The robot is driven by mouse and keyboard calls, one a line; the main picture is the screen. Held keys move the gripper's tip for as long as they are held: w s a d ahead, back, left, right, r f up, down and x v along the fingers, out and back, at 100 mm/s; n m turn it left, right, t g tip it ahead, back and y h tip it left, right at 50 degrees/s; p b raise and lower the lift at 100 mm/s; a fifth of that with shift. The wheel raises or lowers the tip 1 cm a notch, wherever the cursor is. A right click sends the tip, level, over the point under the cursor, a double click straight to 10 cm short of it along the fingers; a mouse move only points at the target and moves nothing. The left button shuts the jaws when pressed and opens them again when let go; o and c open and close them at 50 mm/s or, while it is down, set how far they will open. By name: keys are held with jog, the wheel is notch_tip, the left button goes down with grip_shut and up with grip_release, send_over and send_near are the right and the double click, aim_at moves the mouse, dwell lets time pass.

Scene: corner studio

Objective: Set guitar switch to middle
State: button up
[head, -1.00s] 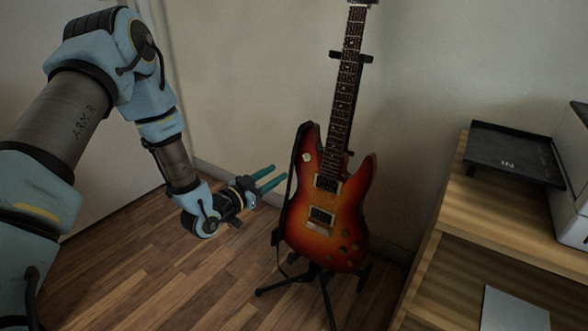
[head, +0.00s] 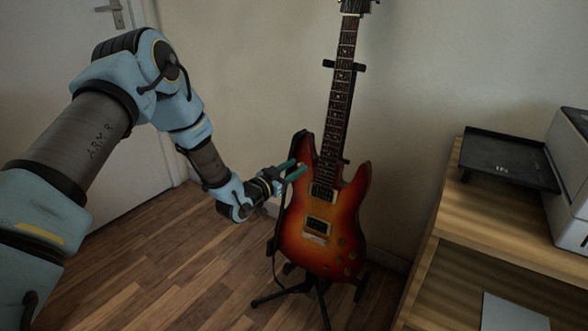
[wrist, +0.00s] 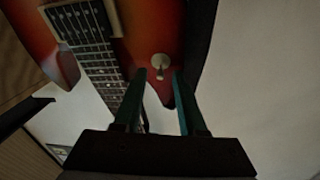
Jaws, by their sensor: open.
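The sunburst electric guitar (head: 325,228) stands upright and slightly tilted on a black floor stand (head: 318,283). In the wrist view its body (wrist: 150,30), a pickup and the strings show close up. The switch (wrist: 161,61), a pale round knob, is on the upper body beside the neck. My gripper (head: 297,171), with teal fingers, is at the guitar's upper left body edge in the head view. In the wrist view the open fingertips (wrist: 164,75) lie on either side of the switch in the picture. I cannot tell whether they touch it. In the head view the fingers hide the switch.
The wall (head: 240,70) is close behind the guitar. The wooden floor (head: 190,265) left of the stand is clear.

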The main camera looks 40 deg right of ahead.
grip_shut()
dwell(0.5)
